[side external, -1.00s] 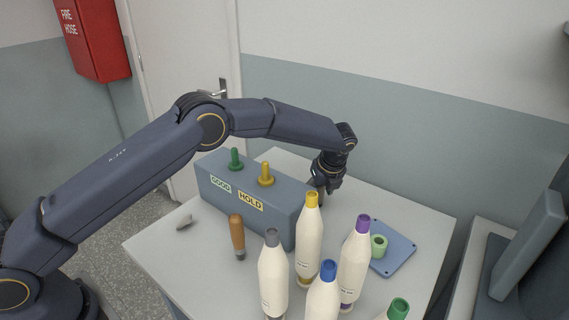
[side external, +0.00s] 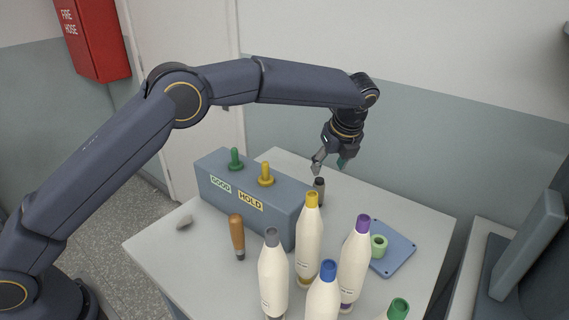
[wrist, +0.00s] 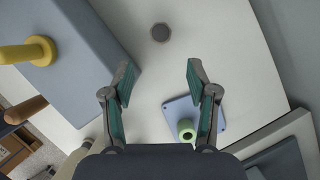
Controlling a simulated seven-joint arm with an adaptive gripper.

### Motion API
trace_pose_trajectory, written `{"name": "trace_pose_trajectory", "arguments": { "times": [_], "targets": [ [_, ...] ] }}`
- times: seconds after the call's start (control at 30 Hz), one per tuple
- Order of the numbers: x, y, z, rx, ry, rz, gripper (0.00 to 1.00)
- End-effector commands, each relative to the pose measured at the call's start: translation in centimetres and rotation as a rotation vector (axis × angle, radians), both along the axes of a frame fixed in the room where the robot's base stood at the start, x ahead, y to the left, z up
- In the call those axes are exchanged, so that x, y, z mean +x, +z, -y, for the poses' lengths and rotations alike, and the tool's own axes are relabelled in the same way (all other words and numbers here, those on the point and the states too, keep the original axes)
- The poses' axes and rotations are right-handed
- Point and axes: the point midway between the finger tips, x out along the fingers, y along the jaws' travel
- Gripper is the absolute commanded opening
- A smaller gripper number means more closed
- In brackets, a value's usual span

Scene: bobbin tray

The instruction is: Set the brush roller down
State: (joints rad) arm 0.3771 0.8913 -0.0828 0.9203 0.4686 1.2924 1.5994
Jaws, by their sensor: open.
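A small dark grey cylinder (side external: 319,191), which looks like the brush roller, stands upright on the light table just right of the blue-grey box. In the wrist view its round dark end (wrist: 160,33) shows beyond my fingertips, with clear table around it. My gripper (side external: 329,165) is above the cylinder, apart from it, with its fingers spread. In the wrist view my gripper (wrist: 159,80) has nothing between its green-padded fingers. The cylinder's lower part is partly hidden by the yellow-capped bottle in the side view.
The box (side external: 275,217) has green and yellow pegs and GOOD and HOLD labels. Several cone-shaped bobbins, one yellow-topped (side external: 308,245), stand in front. A blue plate (side external: 399,250) holds a green ring (side external: 379,246).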

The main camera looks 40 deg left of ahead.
Motion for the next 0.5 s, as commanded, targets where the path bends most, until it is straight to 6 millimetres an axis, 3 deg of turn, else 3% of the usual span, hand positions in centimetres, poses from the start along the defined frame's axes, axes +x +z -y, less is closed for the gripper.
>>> {"name": "trace_pose_trajectory", "arguments": {
  "times": [0.17,0.27,0.4,0.5],
  "targets": [
    [-2.3,5.0,-2.6,-0.085,0.187,0.079,0.58],
    [-5.6,9.1,-5.4,-0.187,0.404,0.16,0.58],
    [-12.3,13.5,-9.4,-0.349,0.756,0.272,0.58],
    [-17.7,15.1,-11.9,-0.47,1.014,0.344,0.58]
  ]
}}
